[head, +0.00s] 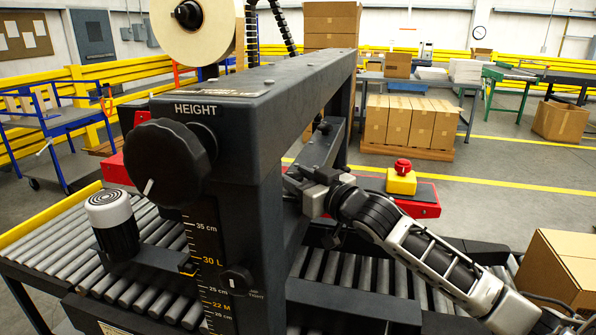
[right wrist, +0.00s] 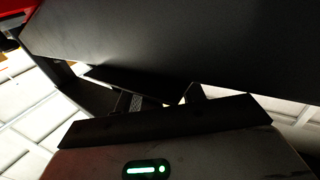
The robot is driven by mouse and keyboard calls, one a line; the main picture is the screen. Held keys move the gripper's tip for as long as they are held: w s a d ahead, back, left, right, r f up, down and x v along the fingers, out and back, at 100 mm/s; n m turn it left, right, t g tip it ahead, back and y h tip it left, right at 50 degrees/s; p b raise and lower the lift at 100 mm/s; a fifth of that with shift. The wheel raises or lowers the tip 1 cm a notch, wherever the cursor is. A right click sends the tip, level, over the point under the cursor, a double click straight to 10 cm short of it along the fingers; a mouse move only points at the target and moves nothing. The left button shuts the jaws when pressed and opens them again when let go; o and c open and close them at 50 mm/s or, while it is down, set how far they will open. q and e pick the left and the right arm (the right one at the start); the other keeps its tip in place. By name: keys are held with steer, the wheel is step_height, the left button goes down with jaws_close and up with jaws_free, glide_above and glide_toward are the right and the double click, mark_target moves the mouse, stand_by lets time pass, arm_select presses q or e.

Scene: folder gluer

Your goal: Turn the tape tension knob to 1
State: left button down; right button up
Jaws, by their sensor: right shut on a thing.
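No knob marked as tape tension can be made out in either view. My right gripper (head: 302,190) reaches in from the right, behind the machine's dark front column (head: 250,200) and below the top beam. Its fingertips are partly hidden there. In the right wrist view the fingers (right wrist: 162,99) are close against a large dark surface (right wrist: 190,45), and the gripper is shut on a dark part I cannot identify. The tape roll (head: 192,25) stands on top. My left gripper is not in view.
A big black HEIGHT knob (head: 168,160) and a small lock knob (head: 237,280) are on the column. A red emergency button (head: 402,167) on a yellow box is right of my gripper. Rollers (head: 60,245) run below. A cardboard box (head: 562,270) is at far right.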

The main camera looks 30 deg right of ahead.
steer(key=n+y+p, duration=0.1)
steer(key=n+y, duration=0.1)
steer(key=y, duration=0.1)
steer(key=shift+g, duration=0.4)
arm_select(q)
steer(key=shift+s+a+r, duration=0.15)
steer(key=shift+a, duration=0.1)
arm_select(e)
steer(key=shift+d+n+y, duration=0.1)
steer(key=shift+n+y, duration=0.2)
steer(key=shift+y, duration=0.2)
steer(key=o, duration=0.9)
steer(key=shift+o, duration=0.2)
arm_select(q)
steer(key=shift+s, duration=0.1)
